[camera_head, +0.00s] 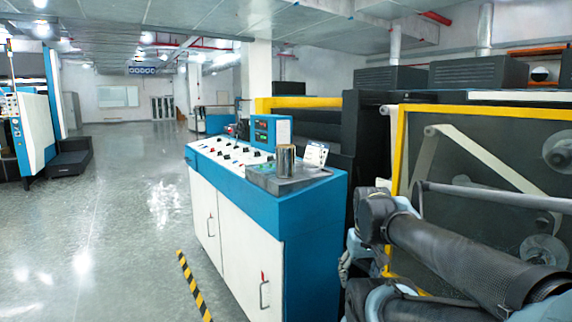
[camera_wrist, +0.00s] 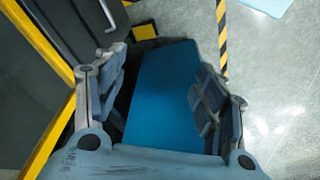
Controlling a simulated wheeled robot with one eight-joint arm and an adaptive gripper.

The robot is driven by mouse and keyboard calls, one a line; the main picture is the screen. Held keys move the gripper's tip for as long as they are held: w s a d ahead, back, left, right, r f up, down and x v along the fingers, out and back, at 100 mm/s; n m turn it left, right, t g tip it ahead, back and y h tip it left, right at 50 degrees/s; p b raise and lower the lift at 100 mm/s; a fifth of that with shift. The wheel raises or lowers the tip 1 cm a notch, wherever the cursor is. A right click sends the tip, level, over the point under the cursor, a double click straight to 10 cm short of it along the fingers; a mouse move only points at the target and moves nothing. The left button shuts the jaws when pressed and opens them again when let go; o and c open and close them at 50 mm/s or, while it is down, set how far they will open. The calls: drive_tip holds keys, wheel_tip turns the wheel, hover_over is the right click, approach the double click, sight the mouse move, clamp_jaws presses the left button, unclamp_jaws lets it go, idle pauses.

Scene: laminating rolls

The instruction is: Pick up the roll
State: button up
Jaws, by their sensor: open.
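A shiny metallic cylinder, which looks like the roll (camera_head: 286,161), stands upright on a grey raised part (camera_head: 262,181) on top of the blue and white control cabinet (camera_head: 312,235). My gripper (camera_wrist: 162,92) shows in the wrist view with its two fingers spread wide and nothing between them. Behind the gap is a plain blue face (camera_wrist: 160,95), apparently the cabinet. The roll is not visible in the wrist view. In the head view my arm reaches in from the lower right, to the right of the cabinet; the fingers are not clearly seen there.
A small white card or sign (camera_head: 314,155) stands right beside the roll. Switches and a blue display box (camera_head: 272,133) are behind it. A yellow-framed machine guard (camera_head: 480,112) is at the right. The floor (camera_head: 120,230) to the left is open.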

drive_tip(key=w+a+r+n+g, duration=0.1)
drive_tip(key=w+a+r+n, duration=0.35)
drive_tip(key=w+r, duration=0.55)
drive_tip(key=w+a+r+n, duration=0.3)
drive_tip(key=w+r+n, duration=0.25)
drive_tip(key=r, duration=0.95)
wheel_tip(320, 180, up, 16)
drive_tip(key=n+g, duration=0.1)
drive_tip(key=n, duration=0.8)
hover_over(286, 164)
drive_tip(key=w, duration=0.3)
drive_tip(key=f, duration=1.1)
drive_tip(key=shift+a, duration=0.35)
drive_tip(key=shift+w+d+f, duration=0.1)
drive_tip(key=shift+w+f, duration=0.05)
drive_tip(key=shift+f, duration=1.25)
drive_tip(key=shift+w+d+f, duration=0.1)
drive_tip(key=shift+f, duration=1.25)
drive_tip(key=shift+c, duration=0.6)
drive_tip(key=c, duration=0.9)
